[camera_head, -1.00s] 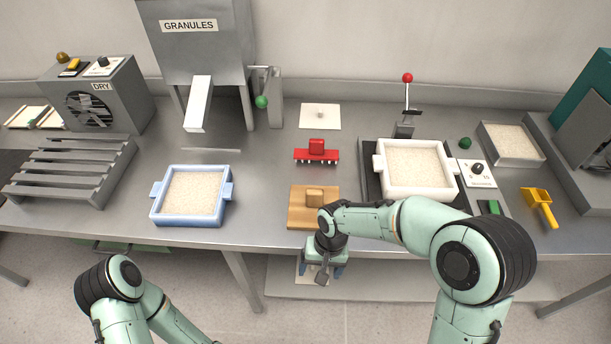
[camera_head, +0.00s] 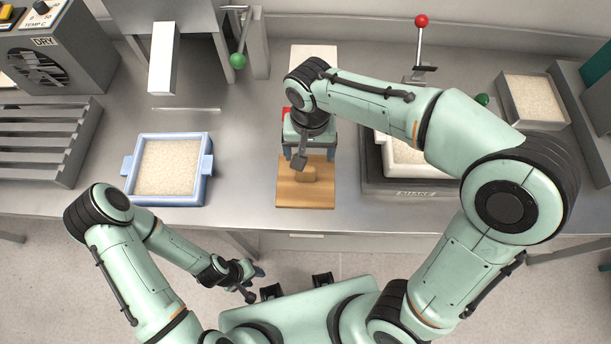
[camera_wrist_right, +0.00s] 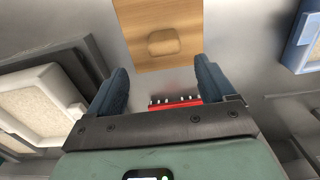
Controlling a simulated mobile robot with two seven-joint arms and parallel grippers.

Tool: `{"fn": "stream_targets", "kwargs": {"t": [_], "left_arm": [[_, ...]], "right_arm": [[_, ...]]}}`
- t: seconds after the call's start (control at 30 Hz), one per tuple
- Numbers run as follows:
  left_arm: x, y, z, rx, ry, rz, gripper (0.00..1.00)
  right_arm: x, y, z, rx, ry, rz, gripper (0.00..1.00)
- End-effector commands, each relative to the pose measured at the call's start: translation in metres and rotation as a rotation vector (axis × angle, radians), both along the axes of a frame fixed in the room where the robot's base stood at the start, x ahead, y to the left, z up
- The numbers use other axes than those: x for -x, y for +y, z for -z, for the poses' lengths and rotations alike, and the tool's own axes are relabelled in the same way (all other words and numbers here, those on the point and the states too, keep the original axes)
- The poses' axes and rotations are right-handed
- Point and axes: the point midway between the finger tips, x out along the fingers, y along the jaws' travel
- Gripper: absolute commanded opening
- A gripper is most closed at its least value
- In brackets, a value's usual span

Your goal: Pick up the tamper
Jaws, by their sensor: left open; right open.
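The tamper, a flat wooden plate with a small wooden handle (camera_head: 306,192), lies on the steel table near its front edge. In the right wrist view the tamper (camera_wrist_right: 160,57) lies just beyond the fingertips, its handle between their lines. My right gripper (camera_head: 310,154) is open, pointing down over the table at the tamper's far edge, with nothing held. It also shows in the right wrist view (camera_wrist_right: 158,72). My left gripper (camera_head: 255,284) is open and empty, low in front of the table.
A red toothed tool (camera_wrist_right: 175,103) lies behind the tamper, mostly hidden by my right arm in the head view. A blue-framed tray of granules (camera_head: 209,165) stands left. A white-framed tray (camera_head: 408,168) on the shaker stands right, partly covered by my arm.

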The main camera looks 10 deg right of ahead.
Motion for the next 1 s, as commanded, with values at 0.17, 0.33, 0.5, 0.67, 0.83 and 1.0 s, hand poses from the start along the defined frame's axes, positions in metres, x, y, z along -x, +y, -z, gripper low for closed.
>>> {"fn": "stream_targets", "kwargs": {"t": [0.17,0.33,0.5,0.67,0.83,1.0], "left_arm": [[0.003,0.0,0.004,0.0,0.003,0.0,0.43],[0.003,0.0,0.004,0.0,0.003,0.0,0.43],[0.003,0.0,0.005,0.0,0.003,0.0,0.43],[0.004,0.0,0.007,0.0,0.004,0.0,0.43],[0.004,0.0,0.007,0.0,0.004,0.0,0.43],[0.004,0.0,0.007,0.0,0.004,0.0,0.43]], "right_arm": [[0.0,0.0,0.026,0.001,0.002,0.0,0.83],[0.0,0.001,0.036,0.0,0.002,-0.001,0.83],[0.002,0.007,0.061,0.002,0.004,-0.001,0.83],[0.002,0.007,0.08,0.001,0.001,0.0,0.83],[0.001,0.008,0.083,-0.001,0.0,0.0,0.83],[0.001,0.008,0.082,-0.001,0.0,0.0,0.63]]}}
